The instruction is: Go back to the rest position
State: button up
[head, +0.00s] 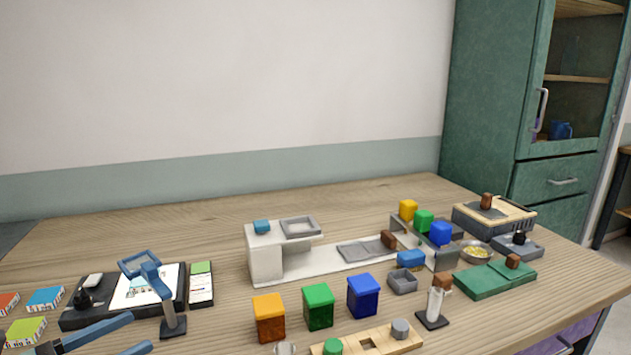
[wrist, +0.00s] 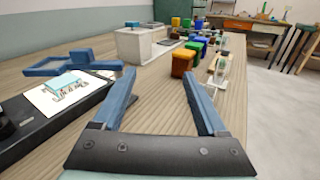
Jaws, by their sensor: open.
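My gripper (head: 140,331) is at the lower left of the head view, with its two blue fingers spread apart and pointing right over the wooden table (head: 200,228). A blue stand with a square ring on top (head: 150,275) stands just beyond the fingertips in the head view. How high the fingers are above the table is hard to tell.
An orange bin (head: 269,318), a green bin (head: 318,306) and a blue bin (head: 363,296) stand in a row right of my gripper. Behind is a white bench-like block (head: 264,258). A black tray with a picture sheet (head: 143,287) lies left. The back left table is clear.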

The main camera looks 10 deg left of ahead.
jog(key=w+d+r+m+y, duration=0.3)
jog(key=w+d+m, duration=0.1)
jog(key=w+m, duration=0.15)
jog(key=w+d+r+m+y, duration=0.4)
jog(key=w+m, duration=0.1)
jog(key=w, duration=0.1)
jog(key=d+r+m+t+y, duration=0.35)
jog(key=d+r+m, duration=0.45)
jog(key=d+r, duration=0.4)
jog(key=s+d+r+m+t+h+p, duration=0.1)
jog(key=s+d+r+m+t, duration=0.35)
jog(key=s+d+r, duration=0.45)
jog(key=s+d+r+m+t+h+p, duration=0.1)
jog(key=s+d+r+m+t, duration=0.4)
jog(key=s+r, duration=0.65)
notch_tip(320, 180, up, 18)
jog(key=w+p, duration=0.1)
jog(key=p, duration=1.5)
jog(key=shift+w+f+m+g, duration=0.15)
jog(key=shift+w+m+g, duration=0.15)
jog(key=shift+w+m, duration=0.1)
jog(key=shift+y, duration=0.25)
